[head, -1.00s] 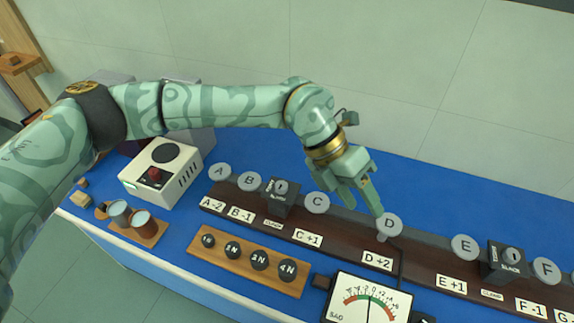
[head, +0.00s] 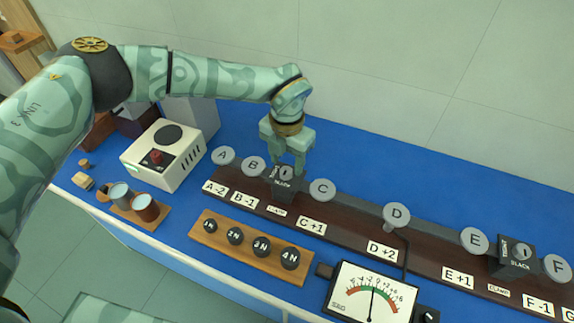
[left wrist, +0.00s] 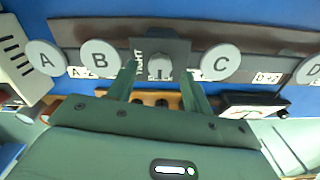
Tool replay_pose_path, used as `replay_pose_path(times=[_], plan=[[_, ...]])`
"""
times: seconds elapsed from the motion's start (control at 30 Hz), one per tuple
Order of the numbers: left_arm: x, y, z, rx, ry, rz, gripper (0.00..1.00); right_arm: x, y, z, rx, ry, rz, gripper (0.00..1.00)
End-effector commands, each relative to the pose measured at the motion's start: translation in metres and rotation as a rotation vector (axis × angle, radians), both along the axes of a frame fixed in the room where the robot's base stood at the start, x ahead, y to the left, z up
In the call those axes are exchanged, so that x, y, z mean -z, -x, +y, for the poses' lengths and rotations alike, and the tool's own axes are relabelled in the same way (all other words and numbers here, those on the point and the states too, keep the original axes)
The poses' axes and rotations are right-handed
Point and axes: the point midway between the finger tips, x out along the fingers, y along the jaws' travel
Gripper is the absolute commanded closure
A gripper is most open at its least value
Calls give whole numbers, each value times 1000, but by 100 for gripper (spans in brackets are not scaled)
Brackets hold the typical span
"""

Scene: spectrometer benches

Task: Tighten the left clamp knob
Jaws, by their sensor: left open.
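The left clamp is a dark block (head: 283,190) with a small grey knob (head: 286,173) on top. It stands on the dark rail between discs B and C. My left gripper (head: 288,166) is above the clamp, fingers pointing down, open and empty. In the left wrist view the knob (left wrist: 160,68) lies between the two open fingers (left wrist: 157,84), with a gap on each side. I cannot tell whether the fingertips reach down to its height. A second clamp (head: 513,258) stands on the rail at the right, between discs E and F. My right gripper is not in view.
Disc B (head: 253,167) and disc C (head: 322,190) stand close on either side of the left clamp. A wooden weight board (head: 222,252), a dial meter (head: 370,293) and a white box device (head: 163,155) surround the rail. Blue tabletop behind the rail is clear.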

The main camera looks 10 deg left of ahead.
Motion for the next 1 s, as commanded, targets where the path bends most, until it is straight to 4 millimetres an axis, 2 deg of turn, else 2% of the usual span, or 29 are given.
replay_pose_path(times=[0.03, 0.2, 0.5, 0.67, 1.0], plan=[[9, 0, 0, -1, 0, 2, 50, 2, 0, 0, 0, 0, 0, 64], [22, 0, 0, -1, 0, 0, 50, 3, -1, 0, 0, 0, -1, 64], [24, 0, 0, 0, 0, -1, 50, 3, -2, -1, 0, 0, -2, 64], [24, 0, 0, 0, 0, -1, 94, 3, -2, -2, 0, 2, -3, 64], [23, 0, 0, 28, 0, -1, 94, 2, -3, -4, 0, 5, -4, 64]])
